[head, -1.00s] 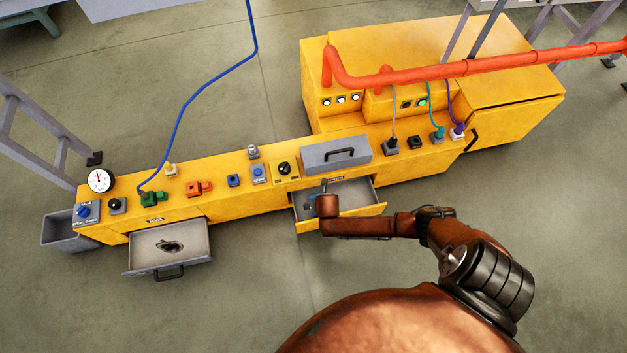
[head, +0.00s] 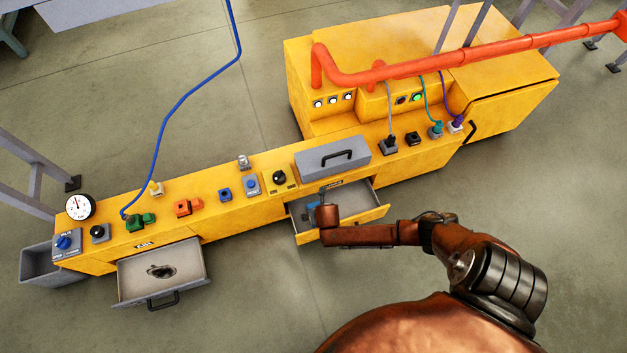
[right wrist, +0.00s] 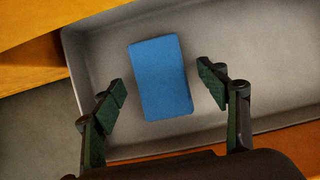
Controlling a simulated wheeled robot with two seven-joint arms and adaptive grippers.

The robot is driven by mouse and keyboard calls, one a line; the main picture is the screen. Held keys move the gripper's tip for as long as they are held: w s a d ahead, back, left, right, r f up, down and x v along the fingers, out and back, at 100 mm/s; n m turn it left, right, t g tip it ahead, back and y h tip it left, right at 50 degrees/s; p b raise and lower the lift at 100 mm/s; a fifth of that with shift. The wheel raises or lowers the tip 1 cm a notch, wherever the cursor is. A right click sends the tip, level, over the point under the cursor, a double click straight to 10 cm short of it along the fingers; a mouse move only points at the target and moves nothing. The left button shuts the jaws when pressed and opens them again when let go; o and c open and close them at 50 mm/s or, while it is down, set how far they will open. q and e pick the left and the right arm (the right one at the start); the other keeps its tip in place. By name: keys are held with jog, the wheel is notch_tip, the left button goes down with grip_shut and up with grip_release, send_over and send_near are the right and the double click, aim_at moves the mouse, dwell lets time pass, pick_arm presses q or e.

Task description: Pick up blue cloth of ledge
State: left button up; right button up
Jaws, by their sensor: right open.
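The blue cloth (right wrist: 160,78) lies flat on the grey floor of an open drawer (right wrist: 225,30) in the right wrist view. It is a small blue rectangle, slightly tilted. My right gripper (right wrist: 163,88) is open and empty above it, with one dark green finger pad on either side of the cloth. I cannot tell the height of the fingers over the drawer floor. In the head view the right gripper (head: 322,197) is over the right-hand open drawer (head: 362,199), and a bit of the blue cloth (head: 313,207) shows beside it. My left gripper is not in view.
The yellow console (head: 210,217) carries a gauge, knobs and plugs. A grey lidded box with a handle (head: 332,157) sits just behind the drawer. A second open drawer (head: 162,273) at left holds a dark item. A blue cable (head: 192,97) hangs at left; an orange pipe (head: 480,58) runs at right.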

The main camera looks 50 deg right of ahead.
jog(key=shift+f, duration=0.2)
dwell(0.6)
jog(key=c, duration=1.2)
